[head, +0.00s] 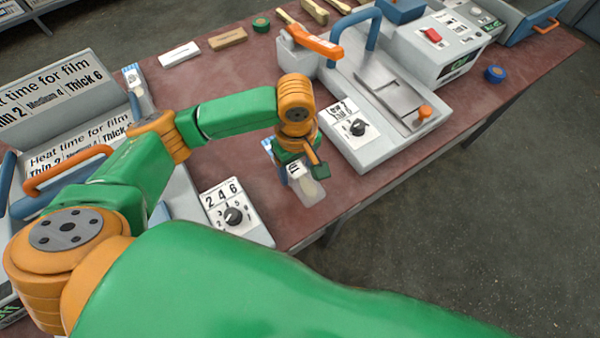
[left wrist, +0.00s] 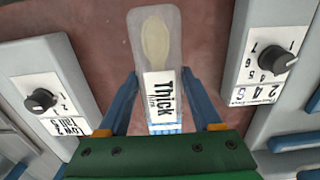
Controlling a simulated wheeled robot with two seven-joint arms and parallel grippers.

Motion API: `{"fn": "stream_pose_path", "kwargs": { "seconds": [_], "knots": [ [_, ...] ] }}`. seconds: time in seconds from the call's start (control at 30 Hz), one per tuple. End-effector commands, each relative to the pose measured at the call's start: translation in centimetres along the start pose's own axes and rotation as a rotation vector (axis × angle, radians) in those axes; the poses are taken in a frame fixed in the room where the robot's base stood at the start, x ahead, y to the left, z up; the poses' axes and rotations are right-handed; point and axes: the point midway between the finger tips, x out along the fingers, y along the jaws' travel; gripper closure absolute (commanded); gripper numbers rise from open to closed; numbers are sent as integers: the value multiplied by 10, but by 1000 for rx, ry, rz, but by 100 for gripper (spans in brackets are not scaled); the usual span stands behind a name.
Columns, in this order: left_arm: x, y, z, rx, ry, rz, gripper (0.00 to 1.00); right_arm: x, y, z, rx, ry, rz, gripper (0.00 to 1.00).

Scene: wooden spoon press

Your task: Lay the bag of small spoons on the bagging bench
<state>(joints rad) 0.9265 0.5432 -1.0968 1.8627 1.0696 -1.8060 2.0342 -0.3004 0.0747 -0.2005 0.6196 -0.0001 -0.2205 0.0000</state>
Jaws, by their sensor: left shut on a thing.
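My left gripper (head: 299,170) is over the red-brown bench (head: 225,75), between the two grey machines. It is shut on a clear bag (head: 308,190) that holds a pale wooden spoon (left wrist: 155,40). In the left wrist view the bag (left wrist: 140,55) lies between the blue fingers of the gripper (left wrist: 159,85). In the head view my wrist partly hides the bag. Whether the bag touches the bench is unclear. My right gripper is out of view.
A grey machine with a dial (head: 357,127) and orange-handled lever (head: 310,40) stands to the right. Another dial panel (head: 232,215) is at the lower left. A second labelled bag (head: 138,85) lies behind my arm. Wooden pieces (head: 228,38) and a green roll (head: 261,24) lie farther back.

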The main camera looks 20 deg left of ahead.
Motion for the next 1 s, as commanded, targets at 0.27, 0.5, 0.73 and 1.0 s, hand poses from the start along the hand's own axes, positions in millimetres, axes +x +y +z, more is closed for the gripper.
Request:
{"fn": "stream_pose_path", "kwargs": {
  "seconds": [0.27, 0.5, 0.73, 1.0],
  "knots": [
    [42, 14, -12, 0, 1, -3, 87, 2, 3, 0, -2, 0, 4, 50],
    [52, 15, -12, 1, 2, 1, 87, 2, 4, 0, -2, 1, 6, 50],
    [55, 14, -11, 0, 1, 0, 18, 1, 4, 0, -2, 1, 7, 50],
    [54, 14, -11, 0, 1, 0, 4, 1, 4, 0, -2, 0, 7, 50]
  ]
}}
